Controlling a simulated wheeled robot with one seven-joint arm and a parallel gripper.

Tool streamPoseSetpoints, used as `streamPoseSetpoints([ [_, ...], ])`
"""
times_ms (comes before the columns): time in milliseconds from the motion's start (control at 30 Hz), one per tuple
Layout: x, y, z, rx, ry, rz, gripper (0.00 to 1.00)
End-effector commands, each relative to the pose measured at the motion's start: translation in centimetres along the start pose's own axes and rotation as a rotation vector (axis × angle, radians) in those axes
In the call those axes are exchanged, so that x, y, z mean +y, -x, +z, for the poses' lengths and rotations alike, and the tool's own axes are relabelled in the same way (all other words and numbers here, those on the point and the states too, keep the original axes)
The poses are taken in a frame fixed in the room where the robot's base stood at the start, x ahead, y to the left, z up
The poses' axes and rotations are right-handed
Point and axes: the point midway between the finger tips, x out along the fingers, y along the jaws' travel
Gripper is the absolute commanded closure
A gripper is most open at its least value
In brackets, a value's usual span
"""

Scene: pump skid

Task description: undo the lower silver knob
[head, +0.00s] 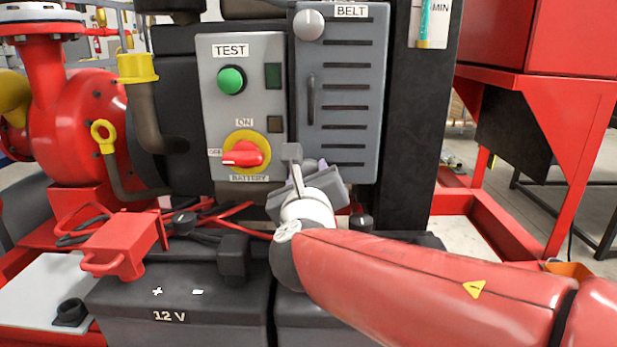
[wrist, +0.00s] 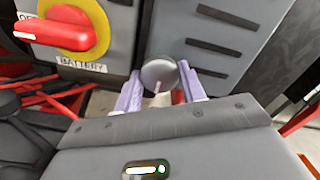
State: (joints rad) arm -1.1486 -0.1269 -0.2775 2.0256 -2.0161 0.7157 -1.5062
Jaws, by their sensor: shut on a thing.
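The lower silver knob (wrist: 159,73) is at the bottom of the grey BELT cover (head: 341,95). In the wrist view it sits between the two pale lilac fingers of my gripper (wrist: 160,88), which is shut on it. In the head view my gripper (head: 308,167) is at the cover's lower left corner and mostly hides this knob. The upper silver knob (head: 308,25) is at the cover's top left, apart from my gripper. The cover stands upright against the skid, with a dark handle (head: 311,99) on its left side.
Left of the cover is the grey TEST panel with a green button (head: 231,80) and a red battery switch (head: 243,153) on a yellow disc. Below are 12 V batteries (head: 180,305), a red terminal cover (head: 120,246) and red and black cables. A red frame (head: 560,150) stands at right.

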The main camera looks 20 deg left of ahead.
Motion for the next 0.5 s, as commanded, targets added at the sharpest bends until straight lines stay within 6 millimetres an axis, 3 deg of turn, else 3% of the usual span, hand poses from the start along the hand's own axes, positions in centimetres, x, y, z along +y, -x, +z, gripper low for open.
streamPoseSetpoints([
  [500, 0.14, -0.02, -0.53, -0.002, -0.333, -0.003, 0.82],
])
